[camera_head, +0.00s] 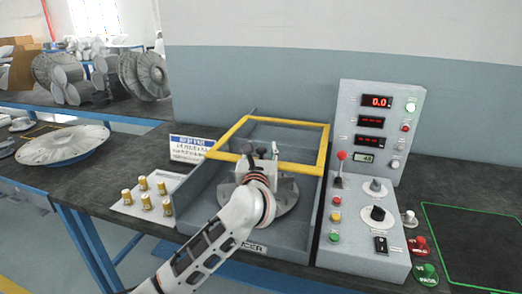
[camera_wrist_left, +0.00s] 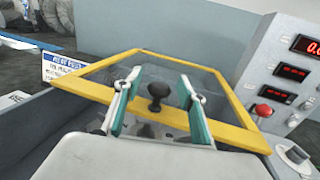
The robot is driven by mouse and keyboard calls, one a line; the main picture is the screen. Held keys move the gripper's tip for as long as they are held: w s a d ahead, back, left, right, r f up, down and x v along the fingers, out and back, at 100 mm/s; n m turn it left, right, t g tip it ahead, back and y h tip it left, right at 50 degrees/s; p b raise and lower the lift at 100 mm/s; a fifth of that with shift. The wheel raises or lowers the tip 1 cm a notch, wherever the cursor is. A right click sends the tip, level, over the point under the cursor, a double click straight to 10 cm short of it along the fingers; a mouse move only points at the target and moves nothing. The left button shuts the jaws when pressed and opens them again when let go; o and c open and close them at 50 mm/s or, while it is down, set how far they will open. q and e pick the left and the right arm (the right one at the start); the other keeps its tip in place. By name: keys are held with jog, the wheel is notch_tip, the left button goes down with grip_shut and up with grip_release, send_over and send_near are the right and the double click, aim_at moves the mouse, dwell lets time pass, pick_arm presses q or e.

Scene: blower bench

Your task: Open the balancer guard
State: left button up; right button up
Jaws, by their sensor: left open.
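The balancer guard is a yellow frame (camera_head: 325,150) with a clear pane, over the back part of the grey balancer housing (camera_head: 309,225). It also shows in the left wrist view (camera_wrist_left: 95,93). I cannot tell whether it lies flat or is slightly raised. A black knob (camera_wrist_left: 157,92) stands on the guard near its front bar. My left gripper (camera_head: 260,152) is at the front bar, its two teal-padded fingers (camera_wrist_left: 157,100) apart, with the knob showing between them. The pads do not appear to touch the knob. A grey rotor disc in the housing is partly hidden by my arm.
A control panel (camera_head: 352,225) with a red-knobbed lever and displays stands right of the housing. A plate with several brass weights (camera_head: 146,204) and a sign (camera_head: 190,149) are at left. A green-outlined area (camera_head: 475,245) on the bench at right is clear.

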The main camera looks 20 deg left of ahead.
pick_arm(q)
jog(key=shift+s, duration=0.1)
jog(key=s+d, duration=0.2)
jog(key=s, duration=0.9)
jog(key=shift+s+d, duration=0.15)
jog(key=shift+s, duration=0.15)
